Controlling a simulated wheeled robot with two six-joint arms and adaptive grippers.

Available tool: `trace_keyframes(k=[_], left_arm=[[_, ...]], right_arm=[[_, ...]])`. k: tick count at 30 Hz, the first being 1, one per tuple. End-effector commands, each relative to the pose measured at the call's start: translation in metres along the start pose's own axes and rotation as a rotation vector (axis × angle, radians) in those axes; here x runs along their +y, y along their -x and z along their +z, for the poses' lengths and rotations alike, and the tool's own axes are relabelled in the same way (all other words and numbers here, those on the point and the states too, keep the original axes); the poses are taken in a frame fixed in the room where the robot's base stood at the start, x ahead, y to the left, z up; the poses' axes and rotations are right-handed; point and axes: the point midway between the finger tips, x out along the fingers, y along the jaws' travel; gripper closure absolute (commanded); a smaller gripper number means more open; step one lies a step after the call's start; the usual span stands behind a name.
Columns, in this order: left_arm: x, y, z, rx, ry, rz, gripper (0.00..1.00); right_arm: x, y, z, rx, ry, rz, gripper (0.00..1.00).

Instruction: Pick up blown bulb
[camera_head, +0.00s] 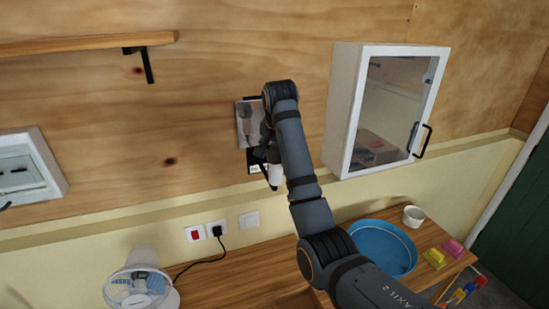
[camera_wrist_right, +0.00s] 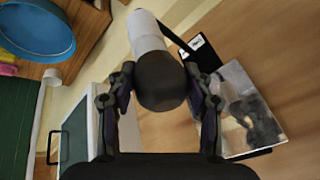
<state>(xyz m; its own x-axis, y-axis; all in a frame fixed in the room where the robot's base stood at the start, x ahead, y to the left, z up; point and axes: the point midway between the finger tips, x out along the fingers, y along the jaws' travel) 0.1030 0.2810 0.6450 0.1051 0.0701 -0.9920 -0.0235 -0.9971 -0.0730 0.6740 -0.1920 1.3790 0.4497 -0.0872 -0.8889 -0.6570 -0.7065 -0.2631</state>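The bulb (camera_wrist_right: 162,82) has a dark grey round head and sits at the end of a white cylinder in the right wrist view. The white cylinder also shows in the head view (camera_head: 275,174), close to the wall below my wrist. A black bar runs beside it to a black plate on the wall. My right gripper (camera_wrist_right: 160,78) has one finger on each side of the dark head, with the fingertips very close to it. I cannot tell whether they touch it. In the head view my arm hides the dark head and most of the gripper. My left gripper is not in view.
A shiny plate (camera_head: 248,122) is on the wall beside my gripper. A white glass-door cabinet (camera_head: 343,110) hangs to the right, a wooden shelf (camera_head: 85,44) at upper left. Below, the wooden counter (camera_head: 240,275) holds a blue basin (camera_head: 390,240), a white cup (camera_head: 413,217) and sponges (camera_head: 434,258).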

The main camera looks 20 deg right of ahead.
Motion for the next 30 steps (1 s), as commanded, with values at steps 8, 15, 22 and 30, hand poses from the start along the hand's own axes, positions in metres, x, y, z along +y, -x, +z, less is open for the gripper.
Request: trace_keyframes(k=[8, 15, 22, 30], left_arm=[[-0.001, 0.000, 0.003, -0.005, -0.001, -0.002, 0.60], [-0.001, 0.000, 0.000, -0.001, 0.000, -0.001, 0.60], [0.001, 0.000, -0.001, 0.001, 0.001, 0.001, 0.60], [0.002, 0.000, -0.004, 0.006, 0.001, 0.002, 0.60]], right_arm=[[0.001, -0.001, 0.000, 0.000, -0.001, 0.002, 0.80], [0.001, -0.001, -0.001, -0.001, -0.001, 0.003, 0.81], [-0.002, 0.013, -0.008, 0.002, 0.000, 0.000, 0.80], [-0.006, 0.038, -0.020, 0.002, 0.003, -0.002, 0.86]])
